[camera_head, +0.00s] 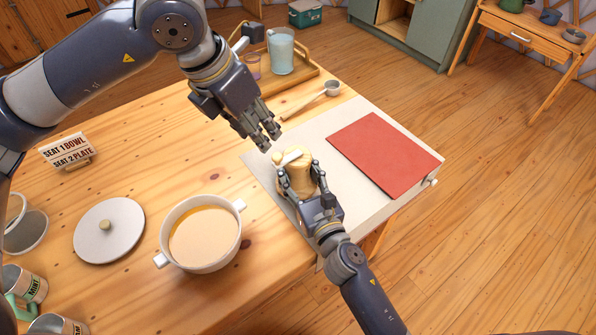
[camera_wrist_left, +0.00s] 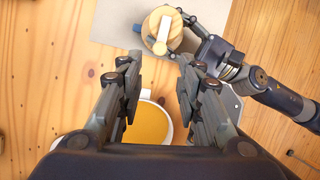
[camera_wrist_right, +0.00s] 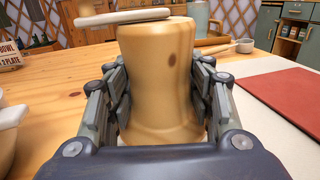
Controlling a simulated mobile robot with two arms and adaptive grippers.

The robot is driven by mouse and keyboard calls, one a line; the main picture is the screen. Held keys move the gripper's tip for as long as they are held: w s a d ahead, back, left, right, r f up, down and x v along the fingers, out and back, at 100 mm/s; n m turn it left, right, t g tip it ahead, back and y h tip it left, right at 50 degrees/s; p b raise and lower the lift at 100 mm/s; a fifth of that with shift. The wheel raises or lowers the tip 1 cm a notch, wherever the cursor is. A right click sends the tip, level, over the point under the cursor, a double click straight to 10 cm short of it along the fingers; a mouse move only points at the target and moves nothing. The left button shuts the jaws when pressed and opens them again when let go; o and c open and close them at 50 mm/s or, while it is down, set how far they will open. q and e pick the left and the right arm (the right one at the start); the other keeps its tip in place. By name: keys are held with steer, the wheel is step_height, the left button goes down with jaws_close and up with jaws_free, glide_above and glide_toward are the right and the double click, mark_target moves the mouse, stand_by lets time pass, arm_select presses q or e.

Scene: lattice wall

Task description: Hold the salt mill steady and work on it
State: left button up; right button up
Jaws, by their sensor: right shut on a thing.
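The salt mill (camera_head: 298,172) is pale wood with a crank handle on top and stands upright on the light grey mat. My right gripper (camera_head: 308,185) is shut around its body from the front; the right wrist view shows a finger on each side of the mill (camera_wrist_right: 158,80). The crank (camera_wrist_left: 163,32) shows from above in the left wrist view, with its light knob toward the near side.
A pot of soup (camera_head: 203,235) stands left of the mill, with a lid (camera_head: 108,231) beside it. A red mat (camera_head: 383,154) lies to the right. A ladle (camera_head: 312,99) and a tray (camera_head: 312,72) with a pitcher (camera_head: 281,52) are behind. A sign (camera_head: 67,151) stands at left.

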mark_target(277, 155)
arm_select(q)
steer(key=shift+o, duration=0.6)
steer(key=w+d+f+n+g, duration=0.1)
steer(key=f+n, duration=0.1)
steer(key=f, duration=0.1)
steer(key=d+f+n+y, duration=0.1)
steer(key=f+n, duration=0.1)
steer(key=w+d+f+n+g+y, duration=0.1)
steer(key=f+n, duration=0.1)
steer(key=f, duration=0.1)
steer(key=shift+w+f+g, duration=0.3)
steer(key=shift+w, duration=0.05)
steer(key=shift+w+f+n+y, duration=0.1)
steer(key=shift+f+n+y, duration=0.3)
steer(key=shift+f+n, duration=0.1)
steer(key=shift+r, duration=0.1)
steer(key=c, duration=0.7)
